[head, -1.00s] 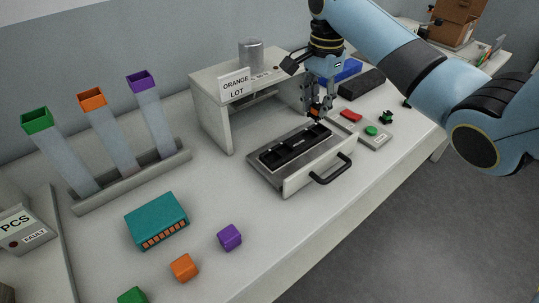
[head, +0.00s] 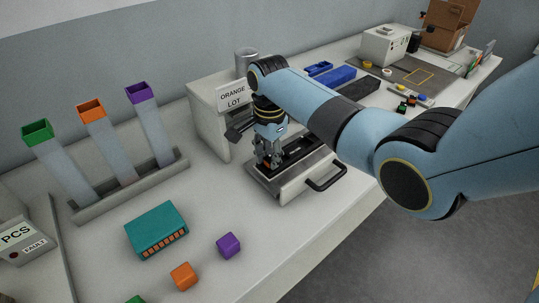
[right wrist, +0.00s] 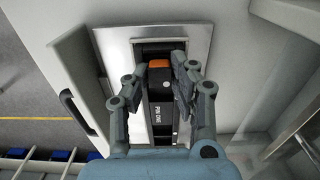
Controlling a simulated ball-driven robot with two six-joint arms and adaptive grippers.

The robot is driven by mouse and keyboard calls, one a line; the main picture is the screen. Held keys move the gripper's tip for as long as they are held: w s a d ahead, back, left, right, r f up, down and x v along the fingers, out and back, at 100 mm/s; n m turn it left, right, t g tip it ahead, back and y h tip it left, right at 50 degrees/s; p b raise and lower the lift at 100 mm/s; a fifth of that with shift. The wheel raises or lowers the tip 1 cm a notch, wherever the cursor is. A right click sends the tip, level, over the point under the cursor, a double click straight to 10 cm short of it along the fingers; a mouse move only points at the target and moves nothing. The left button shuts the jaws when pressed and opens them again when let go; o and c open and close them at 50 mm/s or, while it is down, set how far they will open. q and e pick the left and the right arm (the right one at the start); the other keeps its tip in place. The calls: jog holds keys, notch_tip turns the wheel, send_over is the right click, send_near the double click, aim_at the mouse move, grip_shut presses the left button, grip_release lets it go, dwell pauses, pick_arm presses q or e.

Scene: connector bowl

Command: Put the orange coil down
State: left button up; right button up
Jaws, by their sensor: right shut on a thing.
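My right gripper (head: 268,163) is low over the black tray in the open metal drawer (head: 262,184). In the right wrist view my right gripper (right wrist: 158,72) has a finger on each side of an orange-topped dark piece, the orange coil (right wrist: 158,63). The coil is over the tray's black insert (right wrist: 161,120), which bears white lettering. I cannot tell whether the coil touches the insert. In the head view the fingers and arm largely hide the coil. My left gripper is not in view.
The drawer's black handle (head: 327,178) juts toward the front edge. A bench housing with an "ORANGE LOT" sign (head: 232,97) stands behind. A teal box (head: 156,230), an orange cube (head: 184,275) and a purple cube (head: 228,245) lie front left. Tubes (head: 107,145) stand in a rack.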

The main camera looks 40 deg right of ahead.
aim_at(269, 158)
jog(key=o, duration=0.9)
jog(key=shift+f, duration=0.1)
jog(key=shift+o, duration=0.2)
notch_tip(269, 158, up, 12)
jog(key=shift+r, duration=0.2)
